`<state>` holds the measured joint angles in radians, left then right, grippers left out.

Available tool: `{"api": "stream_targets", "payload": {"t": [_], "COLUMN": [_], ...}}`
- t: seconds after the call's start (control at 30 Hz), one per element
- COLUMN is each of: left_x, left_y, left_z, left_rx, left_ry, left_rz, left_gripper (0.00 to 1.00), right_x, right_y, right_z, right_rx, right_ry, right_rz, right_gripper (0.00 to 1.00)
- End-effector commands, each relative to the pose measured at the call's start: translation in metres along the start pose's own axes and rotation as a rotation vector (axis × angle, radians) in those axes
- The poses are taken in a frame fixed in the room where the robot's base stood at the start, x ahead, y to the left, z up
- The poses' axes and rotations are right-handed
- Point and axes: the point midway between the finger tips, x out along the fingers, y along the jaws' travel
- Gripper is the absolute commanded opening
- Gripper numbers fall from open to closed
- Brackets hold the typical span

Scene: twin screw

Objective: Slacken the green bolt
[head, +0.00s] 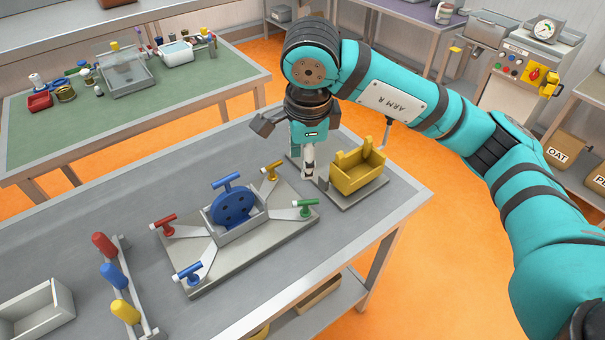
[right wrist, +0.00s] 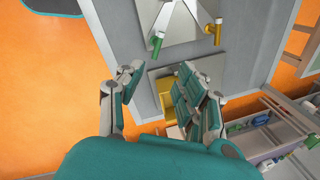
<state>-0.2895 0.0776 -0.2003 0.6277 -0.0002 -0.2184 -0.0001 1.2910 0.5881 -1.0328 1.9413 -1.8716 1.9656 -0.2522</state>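The green bolt (head: 305,207) is a T-handled bolt at the near right corner of a grey fixture plate (head: 240,257). It also shows in the right wrist view (right wrist: 156,44), beyond my fingers. Red (head: 166,224), blue (head: 188,272) and yellow (head: 271,171) bolts stand at the other corners, with a blue disc (head: 233,205) in the middle. My right gripper (head: 308,160) hangs above the far right of the plate, apart from the green bolt. In the right wrist view its fingers (right wrist: 158,88) are spread with nothing between them. My left gripper is out of view.
A yellow open box (head: 358,172) sits on a small plate close to my right gripper. A rack with red, blue and yellow handles (head: 112,274) and a pale tray (head: 38,312) are at the left. The table's right edge is near the fixture.

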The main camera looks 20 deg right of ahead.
Motion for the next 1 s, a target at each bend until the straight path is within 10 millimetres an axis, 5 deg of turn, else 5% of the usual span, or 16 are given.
{"api": "stream_targets", "payload": {"t": [0.17, 0.4, 0.8, 1.0], "left_x": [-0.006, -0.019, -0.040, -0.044], "left_y": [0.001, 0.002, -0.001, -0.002], "left_z": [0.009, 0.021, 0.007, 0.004], "left_rx": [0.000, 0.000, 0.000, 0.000], "left_ry": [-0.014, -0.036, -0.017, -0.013], "left_rz": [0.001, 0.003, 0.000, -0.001], "left_gripper": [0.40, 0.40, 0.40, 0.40], "right_x": [0.010, 0.056, 0.140, 0.165], "right_y": [0.003, 0.003, 0.003, 0.002], "right_z": [0.000, 0.000, 0.000, 0.001], "right_rx": [0.016, 0.015, 0.015, 0.013], "right_ry": [0.001, 0.003, 0.002, 0.000], "right_rz": [0.002, 0.005, 0.003, 0.001], "right_gripper": [0.36, 0.36, 0.36, 0.36]}}
